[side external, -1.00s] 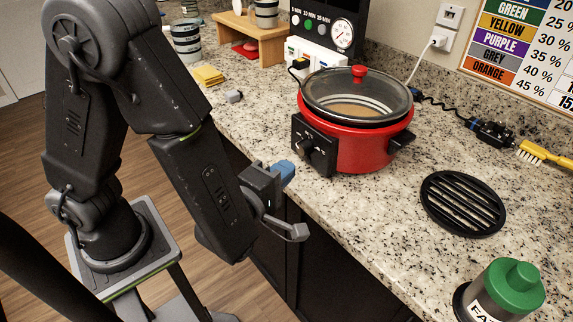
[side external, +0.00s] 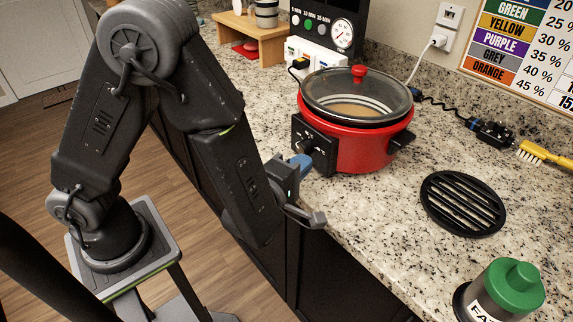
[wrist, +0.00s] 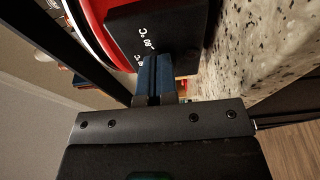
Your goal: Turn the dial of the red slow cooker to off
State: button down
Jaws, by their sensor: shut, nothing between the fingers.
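The red slow cooker (side external: 368,150) stands at the counter's front edge with its glass lid on. Its black control panel (side external: 325,158) faces my arm, and its dark dial (side external: 304,146) is partly visible there. My gripper (side external: 302,164) is shut with its blue fingertips together and empty, close in front of the panel by the dial. I cannot tell whether it touches. In the wrist view, the shut blue fingertips (wrist: 156,76) point at the black panel (wrist: 145,28), which bears white temperature markings. The dial is hidden there, and its setting is not readable.
A black round trivet (side external: 463,203) and a green-lidded canister (side external: 512,288) stand to the right on the granite counter (side external: 390,225). A yellow brush (side external: 545,155) lies behind them. White and black appliances stand behind the cooker.

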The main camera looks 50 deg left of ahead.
jog(key=shift+w, duration=0.8)
jog(key=shift+w+r, duration=0.1)
jog(key=shift+r, duration=0.15)
dwell(0.4)
jog(key=shift+d, duration=0.35)
jog(key=s, duration=0.6)
jog(key=shift+s, duration=0.15)
jog(key=shift+a+f, duration=0.1)
